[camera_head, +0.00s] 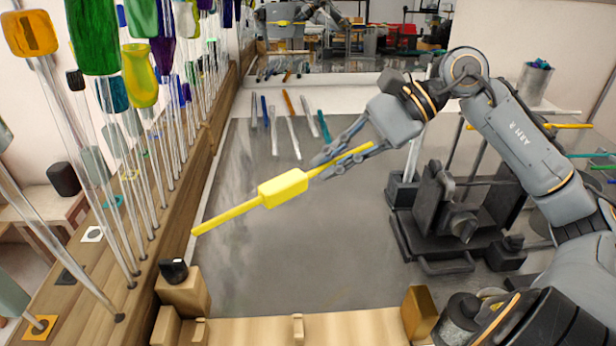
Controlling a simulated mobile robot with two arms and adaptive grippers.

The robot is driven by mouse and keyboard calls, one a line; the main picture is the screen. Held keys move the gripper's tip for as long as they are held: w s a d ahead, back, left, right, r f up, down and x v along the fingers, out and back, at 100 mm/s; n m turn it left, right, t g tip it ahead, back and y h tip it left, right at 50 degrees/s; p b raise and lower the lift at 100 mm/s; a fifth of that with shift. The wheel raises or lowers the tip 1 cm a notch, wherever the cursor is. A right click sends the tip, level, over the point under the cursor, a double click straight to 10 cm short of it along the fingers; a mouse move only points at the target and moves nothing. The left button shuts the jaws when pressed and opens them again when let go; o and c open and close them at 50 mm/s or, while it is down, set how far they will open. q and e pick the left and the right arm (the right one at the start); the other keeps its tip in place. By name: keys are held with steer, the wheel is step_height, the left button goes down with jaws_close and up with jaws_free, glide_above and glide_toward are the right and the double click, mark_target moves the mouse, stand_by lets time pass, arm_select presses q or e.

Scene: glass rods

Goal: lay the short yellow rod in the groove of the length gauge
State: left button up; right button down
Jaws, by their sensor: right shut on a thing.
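My right gripper (338,158) is shut on a yellow rod (225,218) with a thicker yellow section in its middle. The fingers grip it near its right end. The rod is tilted in the picture, its free end pointing down and left. It appears held above the grey table. A light wooden piece (255,331) with small upright stops runs along the front edge and looks like the length gauge. Its groove cannot be made out clearly. My left gripper is not in view.
A wooden block with a black knob (175,271) stands front left, a brass block (418,314) front right. A dark metal fixture (445,215) stands right. A wooden rack of upright glass rods (130,220) lines the left. Several rods (290,125) lie at the back. The middle table is clear.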

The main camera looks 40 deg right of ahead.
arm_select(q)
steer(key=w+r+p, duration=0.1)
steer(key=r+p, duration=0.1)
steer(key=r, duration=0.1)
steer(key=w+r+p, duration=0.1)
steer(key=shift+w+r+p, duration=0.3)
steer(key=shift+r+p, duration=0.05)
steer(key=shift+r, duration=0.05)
arm_select(e)
steer(key=w+f, duration=0.5)
steer(key=f, duration=0.4)
steer(key=shift+a, duration=0.15)
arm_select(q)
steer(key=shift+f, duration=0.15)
